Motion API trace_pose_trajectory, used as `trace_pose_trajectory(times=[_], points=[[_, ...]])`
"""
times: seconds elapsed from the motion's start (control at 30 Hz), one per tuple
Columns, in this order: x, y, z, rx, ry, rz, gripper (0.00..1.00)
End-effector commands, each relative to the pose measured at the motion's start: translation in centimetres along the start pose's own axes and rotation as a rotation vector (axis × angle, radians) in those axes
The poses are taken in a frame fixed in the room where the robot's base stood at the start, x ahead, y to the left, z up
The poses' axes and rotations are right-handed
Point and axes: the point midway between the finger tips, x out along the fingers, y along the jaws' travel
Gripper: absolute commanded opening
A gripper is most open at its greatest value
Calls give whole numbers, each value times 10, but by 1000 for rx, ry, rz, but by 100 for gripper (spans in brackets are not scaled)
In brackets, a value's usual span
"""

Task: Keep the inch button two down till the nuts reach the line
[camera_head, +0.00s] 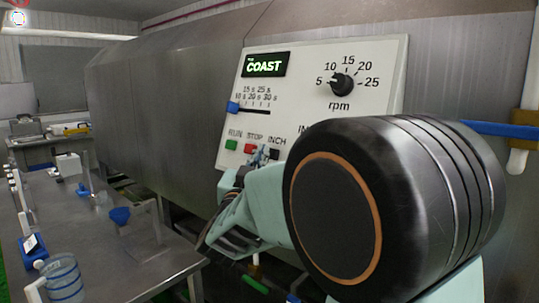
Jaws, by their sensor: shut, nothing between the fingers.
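A white control panel (300,80) is fixed to a large metal housing. Its green-lit display (265,65) reads COAST. A green RUN button (231,145), a red STOP button (249,148) and a black INCH button (274,154) sit in a row. A second label starting "IN" (303,127) is partly covered by my arm, and any button below it is hidden. My gripper (258,157) is shut and empty, its tips in front of the panel near STOP and the visible INCH button. Contact cannot be told. No nuts and no line can be made out.
The rpm dial (341,85) and a blue slider (233,107) are on the panel. A metal table (95,245) at left holds a blue-ringed beaker (64,279), a stand with a blue part (120,215) and other items. A blue bar (500,129) juts out at right.

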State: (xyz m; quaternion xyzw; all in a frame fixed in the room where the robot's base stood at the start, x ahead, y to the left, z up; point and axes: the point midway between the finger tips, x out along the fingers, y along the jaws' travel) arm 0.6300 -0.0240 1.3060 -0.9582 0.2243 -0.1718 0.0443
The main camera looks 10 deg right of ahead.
Motion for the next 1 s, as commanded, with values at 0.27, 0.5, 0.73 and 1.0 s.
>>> trace_pose_trajectory(times=[0.27,0.5,0.73,1.0], points=[[-2,-2,-2,1,0,-1,0],[-18,-14,-14,3,0,-3,0],[-32,-24,-24,1,0,-2,0],[-35,-26,-25,0,0,-1,0]])
